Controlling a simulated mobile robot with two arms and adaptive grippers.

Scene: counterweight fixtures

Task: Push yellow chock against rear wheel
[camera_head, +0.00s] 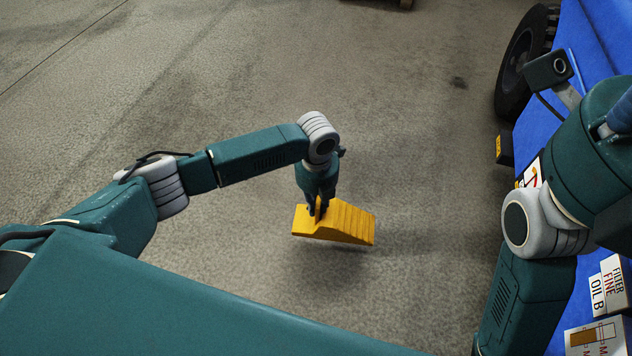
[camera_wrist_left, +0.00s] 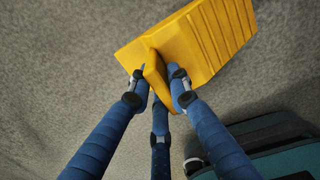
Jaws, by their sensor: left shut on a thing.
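The yellow chock (camera_head: 345,221) is a ribbed wedge with an upright grip tab. My left gripper (camera_head: 317,205) is shut on that tab and seems to hold the chock a little above the floor, with a soft shadow below it. In the left wrist view, the fingers (camera_wrist_left: 160,76) close around the tab of the chock (camera_wrist_left: 208,42). A black wheel (camera_head: 520,62) stands at the upper right beside the blue vehicle body, well apart from the chock. My right arm is at the right edge; its fingers do not clearly show.
The blue vehicle body (camera_head: 596,45) runs down the right side. The grey floor (camera_head: 420,120) between chock and wheel is clear. A dark object is cut off at the top edge.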

